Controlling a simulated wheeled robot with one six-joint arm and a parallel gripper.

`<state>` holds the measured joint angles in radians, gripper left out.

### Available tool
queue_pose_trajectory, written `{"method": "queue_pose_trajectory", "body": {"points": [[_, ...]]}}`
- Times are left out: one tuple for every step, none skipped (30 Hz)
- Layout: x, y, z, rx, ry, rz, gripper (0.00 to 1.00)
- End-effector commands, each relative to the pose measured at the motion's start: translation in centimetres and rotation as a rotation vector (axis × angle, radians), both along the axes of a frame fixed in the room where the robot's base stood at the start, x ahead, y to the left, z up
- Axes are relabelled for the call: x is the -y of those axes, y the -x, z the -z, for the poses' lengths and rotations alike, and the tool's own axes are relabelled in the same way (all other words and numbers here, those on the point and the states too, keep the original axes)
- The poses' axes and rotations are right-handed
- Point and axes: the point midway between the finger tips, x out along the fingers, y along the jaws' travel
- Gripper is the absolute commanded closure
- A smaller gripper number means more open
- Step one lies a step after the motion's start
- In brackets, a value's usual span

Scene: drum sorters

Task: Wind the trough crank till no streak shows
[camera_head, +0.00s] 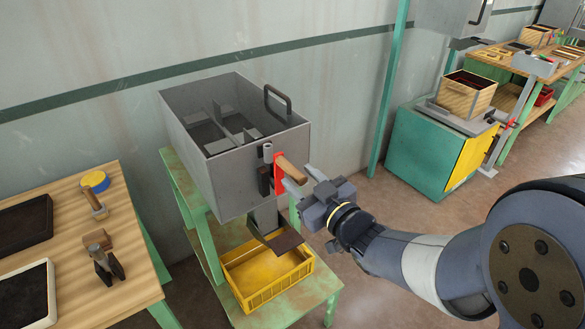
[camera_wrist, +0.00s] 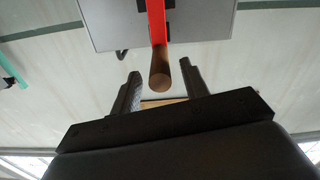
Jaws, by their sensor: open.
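The grey open-topped trough (camera_head: 232,185) stands on a green stand in the head view, with paddle-like dividers inside. Its crank has a red arm (camera_head: 277,171) and a wooden handle (camera_head: 292,169) on the trough's right end. In the wrist view the trough (camera_wrist: 200,27), the red crank arm (camera_wrist: 156,20) and the handle (camera_wrist: 159,70) show end-on. My gripper (camera_head: 297,180) is open and empty, close to the handle's free end. In the wrist view my gripper (camera_wrist: 161,78) has its fingers on either side of the handle's end, with gaps visible. I cannot make out any streak.
A yellow crate (camera_head: 262,300) sits on the stand's lower shelf, below a chute. A wooden bench (camera_head: 130,265) with trays and brushes is at left. A green cabinet (camera_head: 414,155) carrying a wooden box (camera_head: 466,93) stands at right. Floor shows between stand and cabinet.

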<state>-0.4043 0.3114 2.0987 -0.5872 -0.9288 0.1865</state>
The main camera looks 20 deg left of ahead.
Motion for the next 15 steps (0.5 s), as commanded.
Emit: {"method": "queue_pose_trajectory", "body": {"points": [[-0.8, -0.5, -0.1, 0.0, 0.0, -0.003, 0.57], [-1.1, -0.8, 0.0, 0.0, 0.0, -0.003, 0.57], [-1.5, -1.2, 0.0, 0.0, 0.0, -0.002, 0.57], [-1.8, -1.5, -0.1, 0.001, -0.001, -0.001, 0.57], [-2.0, -1.7, -0.1, 0.0, 0.0, -0.001, 0.57], [-2.3, -1.9, 0.0, -0.001, 0.001, -0.001, 0.57], [-2.5, -2.1, 0.0, -0.001, 0.001, -0.001, 0.57], [-2.6, -2.2, 0.0, 0.001, 0.001, -0.001, 0.57], [-2.8, -2.3, 0.0, 0.001, 0.001, -0.001, 0.57], [-2.8, -2.4, 0.0, 0.001, 0.001, -0.001, 0.57], [-2.9, -2.4, 0.0, 0.001, 0.001, -0.001, 0.57], [-2.9, -2.5, 0.0, 0.001, 0.001, 0.0, 0.57], [-3.0, -2.5, 0.0, 0.001, 0.001, 0.0, 0.57], [-3.0, -2.5, 0.0, 0.001, 0.001, 0.0, 0.57], [-3.0, -2.5, 0.0, 0.001, 0.001, 0.0, 0.57]]}}
